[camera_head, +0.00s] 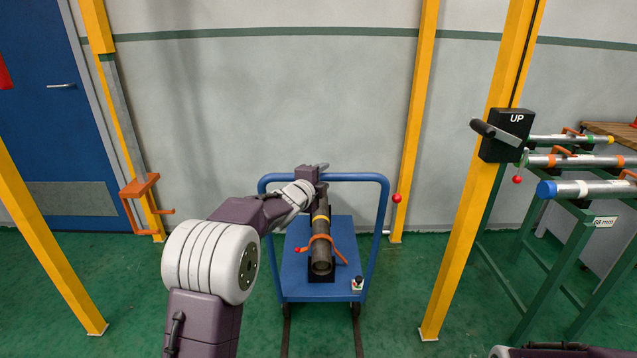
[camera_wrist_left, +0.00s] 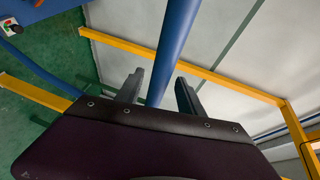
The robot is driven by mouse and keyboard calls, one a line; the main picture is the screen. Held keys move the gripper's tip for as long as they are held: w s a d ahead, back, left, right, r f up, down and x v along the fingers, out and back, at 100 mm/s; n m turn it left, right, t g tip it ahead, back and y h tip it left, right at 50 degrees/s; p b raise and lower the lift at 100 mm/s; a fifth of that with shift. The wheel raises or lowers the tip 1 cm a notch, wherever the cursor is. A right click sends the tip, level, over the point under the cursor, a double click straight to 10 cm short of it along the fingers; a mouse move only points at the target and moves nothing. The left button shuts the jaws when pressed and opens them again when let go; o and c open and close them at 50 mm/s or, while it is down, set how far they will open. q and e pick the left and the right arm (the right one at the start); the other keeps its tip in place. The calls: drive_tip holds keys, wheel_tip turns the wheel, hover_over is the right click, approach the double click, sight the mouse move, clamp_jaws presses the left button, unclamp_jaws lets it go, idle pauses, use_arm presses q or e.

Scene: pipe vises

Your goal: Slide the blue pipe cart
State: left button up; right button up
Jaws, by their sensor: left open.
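The blue pipe cart (camera_head: 343,235) stands on the green floor near the wall, with a tall blue push handle (camera_head: 355,177) at its far end. My left gripper (camera_head: 320,168) is at the handle's top bar, left of its middle. In the left wrist view, my left gripper (camera_wrist_left: 160,78) is open, and the blue handle bar (camera_wrist_left: 176,35) runs between its two fingers. I cannot tell whether a finger touches the bar. My right gripper is out of view.
A dark pipe (camera_head: 321,264) with an orange clamp lies on the cart. Rails (camera_head: 357,335) run from the cart toward me. Yellow posts (camera_head: 412,120) stand around it. A green rack (camera_head: 541,230) with silver pipes is at right, near a black "UP" lever box (camera_head: 505,135).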

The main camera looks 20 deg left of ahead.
use_arm(q)
drive_tip(key=v, duration=0.5)
drive_tip(key=shift+w, duration=0.1)
